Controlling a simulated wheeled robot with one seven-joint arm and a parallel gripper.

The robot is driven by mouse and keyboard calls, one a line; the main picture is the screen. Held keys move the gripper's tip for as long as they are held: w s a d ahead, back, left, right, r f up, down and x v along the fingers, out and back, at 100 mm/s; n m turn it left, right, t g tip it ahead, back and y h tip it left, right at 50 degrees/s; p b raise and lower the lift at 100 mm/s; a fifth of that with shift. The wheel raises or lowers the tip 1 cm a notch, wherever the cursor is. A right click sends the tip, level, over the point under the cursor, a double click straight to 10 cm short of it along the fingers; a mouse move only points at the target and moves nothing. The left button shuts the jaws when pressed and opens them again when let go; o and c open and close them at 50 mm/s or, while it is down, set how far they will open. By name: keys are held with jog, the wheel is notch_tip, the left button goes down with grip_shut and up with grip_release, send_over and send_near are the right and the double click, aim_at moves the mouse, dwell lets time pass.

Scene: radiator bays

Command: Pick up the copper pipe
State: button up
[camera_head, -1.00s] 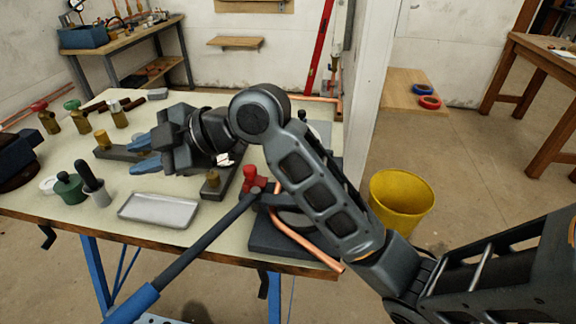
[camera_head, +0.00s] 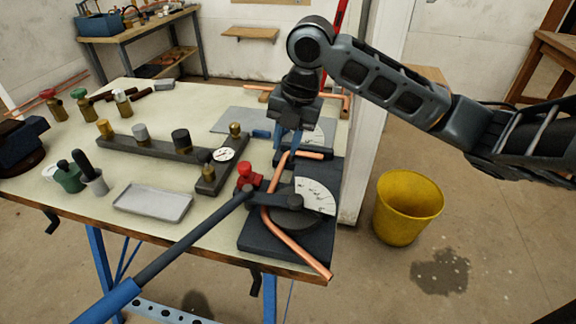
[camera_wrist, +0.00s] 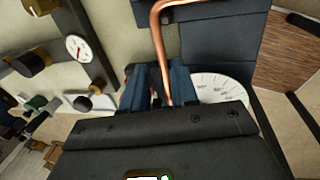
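The copper pipe (camera_head: 300,245) lies in the bender (camera_head: 262,242) at the table's front right corner. One end juts over the front edge; the far end bends to the right. My gripper (camera_head: 287,150) points down over the far part of the pipe, near the bend. In the wrist view, the pipe (camera_wrist: 160,45) runs down between the two blue fingers (camera_wrist: 162,88), which stand apart on either side of it. The gripper is open; contact with the pipe cannot be made out.
The bender's long blue-tipped handle (camera_head: 190,237) reaches out past the front edge. A dark block with fittings and a gauge (camera_head: 223,155) stands to the left, with a grey tray (camera_head: 153,203) in front. Another copper pipe (camera_head: 346,103) lies behind. A yellow bucket (camera_head: 408,210) is on the floor.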

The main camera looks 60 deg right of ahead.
aim_at(281, 166)
jog(key=f, duration=0.3)
jog(key=w+f+p, duration=0.1)
jog(key=f, duration=0.1)
jog(key=shift+a+f, duration=0.15)
jog(key=shift+f, duration=0.15)
jog(key=shift+f+b, duration=0.3)
dwell(0.3)
grip_shut()
dwell(0.5)
